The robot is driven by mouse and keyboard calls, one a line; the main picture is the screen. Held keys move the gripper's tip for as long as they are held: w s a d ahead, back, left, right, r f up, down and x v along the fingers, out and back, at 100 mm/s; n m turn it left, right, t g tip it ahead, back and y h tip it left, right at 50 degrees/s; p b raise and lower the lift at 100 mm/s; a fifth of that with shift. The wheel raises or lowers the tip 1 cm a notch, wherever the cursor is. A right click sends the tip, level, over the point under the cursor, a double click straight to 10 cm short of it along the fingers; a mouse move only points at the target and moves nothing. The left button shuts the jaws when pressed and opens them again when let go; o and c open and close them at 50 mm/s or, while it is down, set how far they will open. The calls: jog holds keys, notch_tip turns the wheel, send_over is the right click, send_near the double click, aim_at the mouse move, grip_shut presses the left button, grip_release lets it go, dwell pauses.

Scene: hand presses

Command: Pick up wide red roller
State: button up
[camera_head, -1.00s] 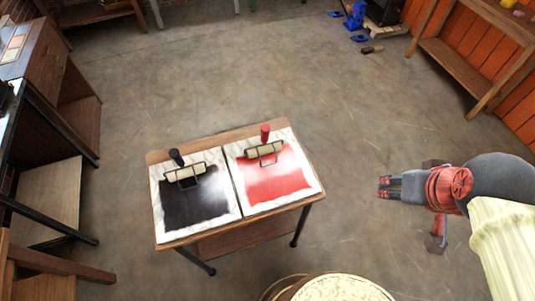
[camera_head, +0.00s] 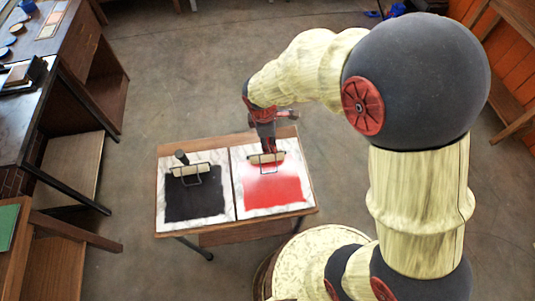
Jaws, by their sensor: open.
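The wide red roller (camera_head: 257,159) rests on the right-hand white slab (camera_head: 306,194), at the back edge of a red ink patch (camera_head: 273,186). It has a pale roller and a wire frame. My gripper (camera_head: 267,146) is open and points down right above it, at its red handle. The handle is mostly hidden by the gripper, and I cannot tell whether the fingers touch it.
A similar roller with a black handle (camera_head: 181,156) lies on the left slab over black ink (camera_head: 193,205). Both slabs are on a small wooden table (camera_head: 210,143). A workbench (camera_head: 66,50) stands at the left. Floor behind the table is clear.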

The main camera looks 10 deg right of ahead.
jog(key=b, duration=0.1)
send_over(268, 156)
jog(key=f, duration=0.6)
jog(key=shift+s+d+f, duration=0.1)
jog(key=shift+s+f, duration=0.15)
jog(key=shift+s, duration=0.05)
jog(key=shift+c, duration=0.8)
jog(key=shift+r, duration=0.1)
grip_shut()
